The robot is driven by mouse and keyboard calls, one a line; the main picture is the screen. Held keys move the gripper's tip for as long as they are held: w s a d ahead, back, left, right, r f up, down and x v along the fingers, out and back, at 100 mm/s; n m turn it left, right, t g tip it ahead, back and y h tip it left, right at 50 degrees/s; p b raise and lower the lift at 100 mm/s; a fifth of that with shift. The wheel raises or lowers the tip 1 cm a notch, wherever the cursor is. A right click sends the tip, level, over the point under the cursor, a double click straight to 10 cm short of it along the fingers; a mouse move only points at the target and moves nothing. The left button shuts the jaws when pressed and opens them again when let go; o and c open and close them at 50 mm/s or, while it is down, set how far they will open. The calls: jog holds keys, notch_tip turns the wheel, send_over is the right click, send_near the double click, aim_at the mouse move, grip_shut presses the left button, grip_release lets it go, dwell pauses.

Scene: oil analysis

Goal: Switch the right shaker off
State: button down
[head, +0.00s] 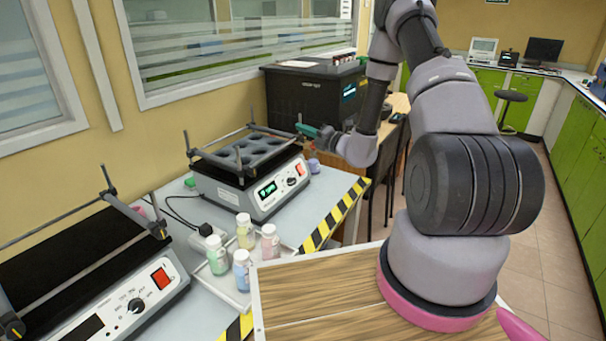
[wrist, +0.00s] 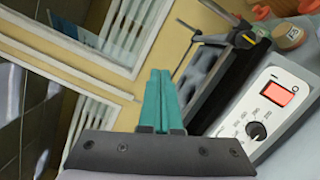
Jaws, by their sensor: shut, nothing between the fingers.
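The right shaker (head: 232,192) stands on the bench, with a rack of round holes on top and a lit green display. Its red rocker switch (head: 300,169) is on the right of the front panel, above a black dial (head: 291,181). In the wrist view the switch (wrist: 278,93) looks bright red, with the dial (wrist: 256,131) below it. My gripper (head: 303,130) is above and behind the right end of the shaker. Its teal fingers (wrist: 160,75) are shut and empty, apart from the switch. The left shaker (head: 130,302) has its own red switch (head: 161,278) and a dark display.
Several capped bottles (head: 241,265) stand on a tray in front of the right shaker. A black instrument (head: 312,95) is behind. Upright posts and bars rise from the shaker (head: 188,140). Jars (wrist: 289,37) sit near its right end. A wooden surface (head: 320,290) lies in front.

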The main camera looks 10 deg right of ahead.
aim_at(303, 169)
jog(key=d+f+m+t+h, duration=0.1)
jog(key=d+f+m+h, duration=0.3)
jog(key=f, duration=0.3)
jog(key=d+f+m+t+h, duration=0.1)
jog(key=d+f+m+h, duration=0.2)
jog(key=f, duration=0.4)
jog(key=shift+s+d+f+m+h, duration=0.3)
jog(key=shift+d+f+m+h, duration=0.1)
jog(key=shift+d+m, duration=0.5)
jog(key=shift+a, duration=0.1)
jog(key=w+a+f, duration=0.5)
jog(key=shift+w+a, duration=0.15)
dwell(1.0)
jog(key=shift+w+a+f, duration=0.15)
jog(key=shift+f, duration=0.05)
jog(key=shift+w+a+f, duration=0.2)
dwell(0.6)
jog(key=shift+s+d+r, duration=0.1)
jog(key=shift+s+d+r, duration=0.3)
jog(key=shift+s+r, duration=0.05)
dwell(0.3)
